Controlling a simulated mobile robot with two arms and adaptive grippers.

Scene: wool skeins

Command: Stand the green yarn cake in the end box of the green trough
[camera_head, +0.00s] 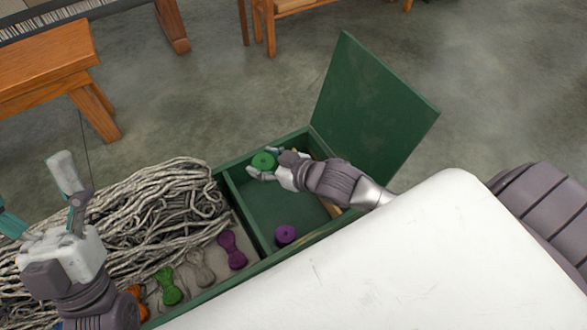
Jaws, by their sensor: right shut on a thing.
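The green trough (207,297) runs along the lower middle, and its end box (275,207) is at its right end with the dark green lid (375,105) standing open. My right gripper (264,166) is shut on the green yarn cake (263,160), over the far left part of the end box. The cake's round top with its centre hole faces up. I cannot tell whether its base touches the box floor. My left gripper (36,195) is open and empty at the far left, its fingers spread, beside the grey yarn.
A purple yarn cake (285,234) stands in the near part of the end box. The trough's longer compartment holds grey yarn (150,215) and purple (232,250), grey (201,268), green (168,287) and orange skeins. A wooden bench (45,65) stands at upper left.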

